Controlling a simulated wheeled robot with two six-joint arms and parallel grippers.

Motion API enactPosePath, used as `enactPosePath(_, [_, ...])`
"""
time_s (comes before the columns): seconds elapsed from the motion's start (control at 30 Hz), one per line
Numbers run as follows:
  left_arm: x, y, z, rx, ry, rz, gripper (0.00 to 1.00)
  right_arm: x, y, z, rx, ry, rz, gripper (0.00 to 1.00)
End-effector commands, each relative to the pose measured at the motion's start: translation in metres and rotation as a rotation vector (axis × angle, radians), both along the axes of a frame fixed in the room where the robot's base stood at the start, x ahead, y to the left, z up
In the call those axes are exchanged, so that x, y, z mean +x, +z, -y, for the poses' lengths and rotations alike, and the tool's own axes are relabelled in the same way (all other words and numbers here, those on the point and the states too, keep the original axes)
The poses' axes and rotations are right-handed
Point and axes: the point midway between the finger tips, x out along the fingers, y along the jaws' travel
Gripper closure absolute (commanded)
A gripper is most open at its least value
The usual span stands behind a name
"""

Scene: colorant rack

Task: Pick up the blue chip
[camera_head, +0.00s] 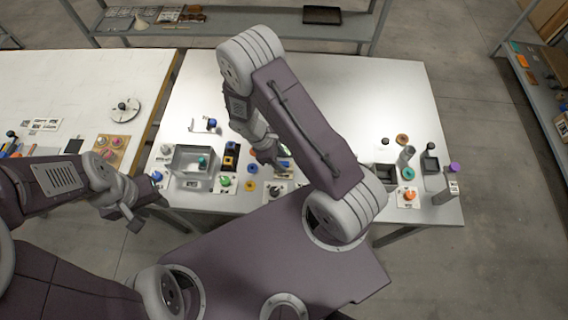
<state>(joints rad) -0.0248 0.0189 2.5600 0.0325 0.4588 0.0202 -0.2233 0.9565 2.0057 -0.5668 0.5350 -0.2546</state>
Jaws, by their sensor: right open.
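My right gripper (268,160) is over the middle of the white table, pointing down, open, and hides part of the table below it. Blue tops show on a knob (212,123) at the left and on a dark block. My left gripper (134,219) is off the front left of the table, away from the chips; its jaws are too small to read.
Dark containers (430,163), a grey cylinder (405,157) and a purple-topped post (453,168) stand at the right. The back of the white table (370,90) is clear. Another table stands left.

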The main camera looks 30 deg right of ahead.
Motion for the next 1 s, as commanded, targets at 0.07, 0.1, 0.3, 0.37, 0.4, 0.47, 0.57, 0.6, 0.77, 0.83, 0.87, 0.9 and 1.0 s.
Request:
enactPosePath(0.07, [0.000,0.000,0.000,0.000,0.000,0.000,0.64,-0.002,-0.009,0.003,0.000,-0.001,-0.002,0.58])
enactPosePath(0.1, [0.000,0.000,0.000,0.000,0.000,0.000,0.64,-0.002,-0.011,0.004,0.000,0.000,-0.001,0.58])
enactPosePath(0.3, [0.000,0.000,0.000,0.000,0.000,0.000,0.64,-0.002,-0.012,0.004,0.001,-0.001,0.002,0.58])
enactPosePath(0.37, [0.000,0.000,0.000,0.000,0.000,0.000,0.64,-0.002,-0.012,0.004,0.001,-0.001,0.002,0.72])
enactPosePath(0.4, [0.000,0.000,0.000,0.000,0.000,0.000,0.64,-0.002,-0.012,0.004,0.001,-0.001,0.002,0.83])
enactPosePath(0.47, [0.000,0.000,0.000,0.000,0.000,0.000,0.64,-0.002,-0.012,0.004,0.001,-0.001,0.002,1.00])
enactPosePath(0.57, [0.000,0.000,0.000,0.000,0.000,0.000,0.64,-0.002,-0.012,0.004,0.001,-0.001,0.002,1.00])
enactPosePath(0.6, [0.000,0.000,0.000,0.000,0.000,0.000,0.64,-0.002,-0.012,0.004,0.001,-0.001,0.002,1.00])
enactPosePath(0.77, [0.000,0.000,0.000,0.000,0.000,0.000,0.64,-0.002,-0.011,0.004,0.001,-0.001,0.002,1.00])
enactPosePath(0.83, [0.000,0.000,0.000,0.000,0.000,0.000,0.64,-0.002,-0.008,0.004,0.001,0.000,0.003,1.00])
enactPosePath(0.87, [0.000,0.000,0.000,0.000,0.000,0.000,0.64,-0.002,-0.006,0.004,0.001,0.000,0.003,1.00])
enactPosePath(0.9, [0.000,0.000,0.000,0.000,0.000,0.000,0.64,-0.001,-0.001,0.004,0.001,-0.001,0.005,1.00])
enactPosePath(1.0, [0.000,0.000,0.000,0.000,0.000,0.000,0.64,-0.001,0.015,0.004,0.002,-0.001,0.005,1.00])
